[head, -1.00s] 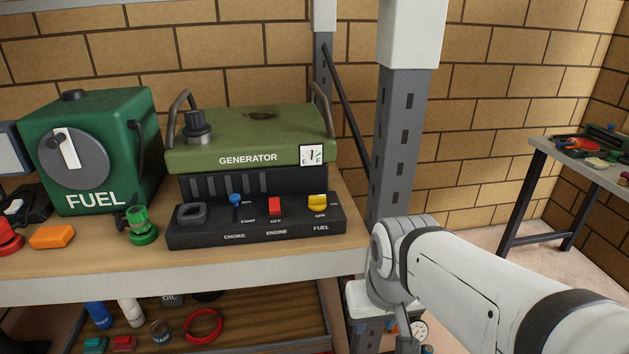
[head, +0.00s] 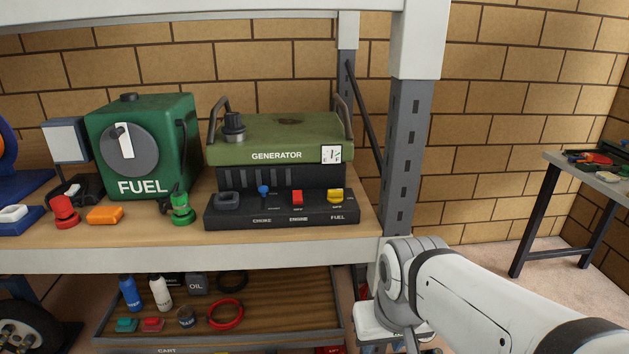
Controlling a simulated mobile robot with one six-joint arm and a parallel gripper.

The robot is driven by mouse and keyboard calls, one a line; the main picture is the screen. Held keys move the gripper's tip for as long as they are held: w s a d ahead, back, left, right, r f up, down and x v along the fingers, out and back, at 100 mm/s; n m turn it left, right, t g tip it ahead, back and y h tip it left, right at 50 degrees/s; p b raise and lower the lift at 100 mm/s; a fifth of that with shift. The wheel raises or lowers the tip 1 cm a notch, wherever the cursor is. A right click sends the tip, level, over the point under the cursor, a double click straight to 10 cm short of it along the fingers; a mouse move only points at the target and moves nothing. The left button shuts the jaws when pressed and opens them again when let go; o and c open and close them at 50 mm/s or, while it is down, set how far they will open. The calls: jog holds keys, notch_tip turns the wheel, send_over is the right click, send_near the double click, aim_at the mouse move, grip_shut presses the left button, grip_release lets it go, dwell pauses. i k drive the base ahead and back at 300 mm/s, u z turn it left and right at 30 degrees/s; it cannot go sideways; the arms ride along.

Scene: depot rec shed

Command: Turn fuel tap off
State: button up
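A green fuel tank (head: 172,150) marked FUEL stands at the left on the shelf. Its round grey dial (head: 148,165) carries a white pointer (head: 126,141), roughly upright. The olive generator (head: 285,138) stands to its right. Its black front panel (head: 280,214) has a yellow fuel switch (head: 336,195) above the label FUEL, a red switch (head: 297,198) above ENGINE and a blue-knobbed lever (head: 264,191) above CHOKE. The small lettering by the switches is too small to read. My white arm shows at the lower right, in front of the shelf; my gripper is not in view.
A grey shelf post (head: 407,155) stands right of the generator. Small red, orange and green items lie before the tank. Below, a cart tray (head: 215,335) holds bottles, rings and cans. A side table (head: 590,172) stands far right, with open floor before it.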

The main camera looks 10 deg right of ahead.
aim_at(334, 195)
jog(key=u, duration=0.05)
jog(key=i, duration=0.9)
jog(key=z, duration=0.1)
